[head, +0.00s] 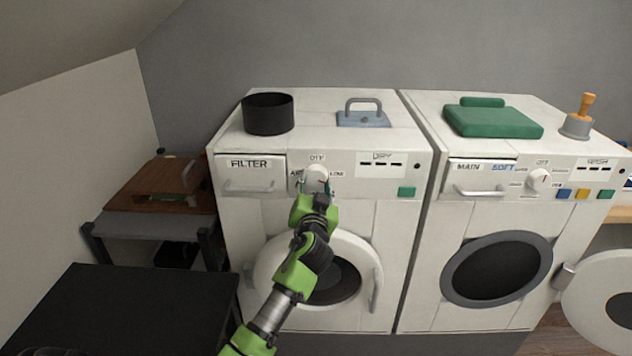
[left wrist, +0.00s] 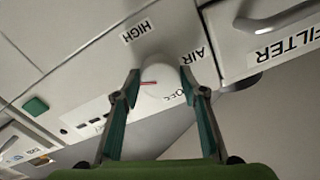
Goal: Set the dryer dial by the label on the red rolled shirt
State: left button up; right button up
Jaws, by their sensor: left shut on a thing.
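The dryer (head: 390,235) is the left white machine, with a closed round door. Its white dial (head: 317,178) is on the front panel. My left gripper (head: 315,190) is shut on this dial, which also shows in the left wrist view (left wrist: 160,88) between the two fingers of the left gripper (left wrist: 157,85). A short red mark on the dial lies toward the finger at picture left. HIGH, AIR and a partly hidden OFF label show around the dial, upside down. In the head view a label at its right seems to read LOW. I see no red rolled shirt.
A black table (head: 140,305) is at lower left.

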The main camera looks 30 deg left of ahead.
pick_arm(q)
jog(key=m+p, duration=0.1)
jog(key=m, duration=0.3)
jog(key=shift+r+m, duration=0.15)
jog(key=shift+m, duration=0.25)
jog(key=m+p, duration=0.2)
jog(key=m, duration=0.1)
jog(key=shift+a+m, duration=0.1)
jog(key=shift+m, duration=0.2)
jog(key=m+p, duration=0.1)
jog(key=m, duration=0.2)
jog(key=shift+r+m+p, duration=0.1)
jog(key=shift+m+p, duration=0.2)
jog(key=m+p, duration=0.2)
jog(key=m, duration=0.2)
jog(key=shift+r+m, duration=0.1)
jog(key=shift+m, duration=0.2)
jog(key=m+p, duration=0.2)
jog(key=m, duration=0.1)
jog(key=shift+m, duration=0.3)
jog(key=m+p, duration=0.3)
jog(key=m, duration=0.1)
jog(key=shift+m, duration=0.3)
jog(key=m+p, duration=0.2)
jog(key=m, duration=0.2)
jog(key=shift+m+p, duration=0.85)
jog(key=shift+m, duration=0.35)
